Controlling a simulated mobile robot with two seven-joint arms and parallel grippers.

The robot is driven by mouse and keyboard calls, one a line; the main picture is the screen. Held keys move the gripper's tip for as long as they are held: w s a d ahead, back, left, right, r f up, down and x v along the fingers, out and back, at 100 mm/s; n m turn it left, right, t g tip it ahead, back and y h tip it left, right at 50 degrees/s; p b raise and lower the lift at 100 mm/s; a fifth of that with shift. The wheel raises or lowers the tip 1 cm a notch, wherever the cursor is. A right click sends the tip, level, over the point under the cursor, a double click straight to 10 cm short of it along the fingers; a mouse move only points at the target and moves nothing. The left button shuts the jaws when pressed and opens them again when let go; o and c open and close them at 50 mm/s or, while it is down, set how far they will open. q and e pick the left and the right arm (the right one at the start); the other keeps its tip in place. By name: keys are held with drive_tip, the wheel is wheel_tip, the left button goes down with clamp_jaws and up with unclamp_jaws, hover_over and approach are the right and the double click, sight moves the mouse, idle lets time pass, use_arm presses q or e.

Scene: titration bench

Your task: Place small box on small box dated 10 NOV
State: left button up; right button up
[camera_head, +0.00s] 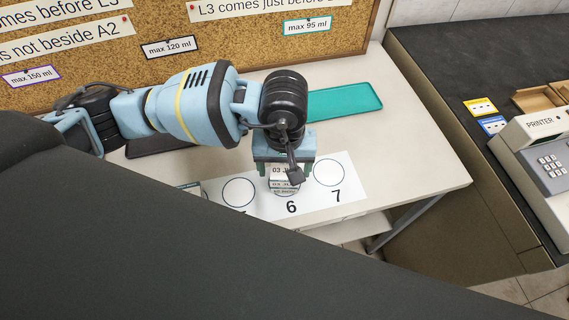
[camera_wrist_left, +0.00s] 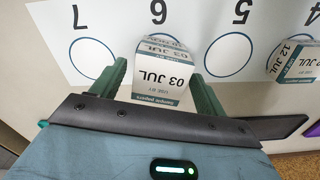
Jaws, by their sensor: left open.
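Another small box (camera_wrist_left: 300,62), marked 12 JUL, stands at circle 4. My right gripper is not in view.
The white numbered strip (camera_head: 350,170) lies on the table; circles 5 and 7 look empty. A teal tray (camera_head: 345,99) lies behind the gripper. A cork board (camera_head: 160,20) with notes stands at the back. A printer (camera_head: 540,130) stands on the dark counter at the right.

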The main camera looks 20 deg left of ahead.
sight(283, 167)
use_arm(q)
drive_tip(key=shift+r, duration=0.1)
wheel_tip(283, 167, up, 12)
idle(0.5)
drive_tip(key=shift+a, duration=0.1)
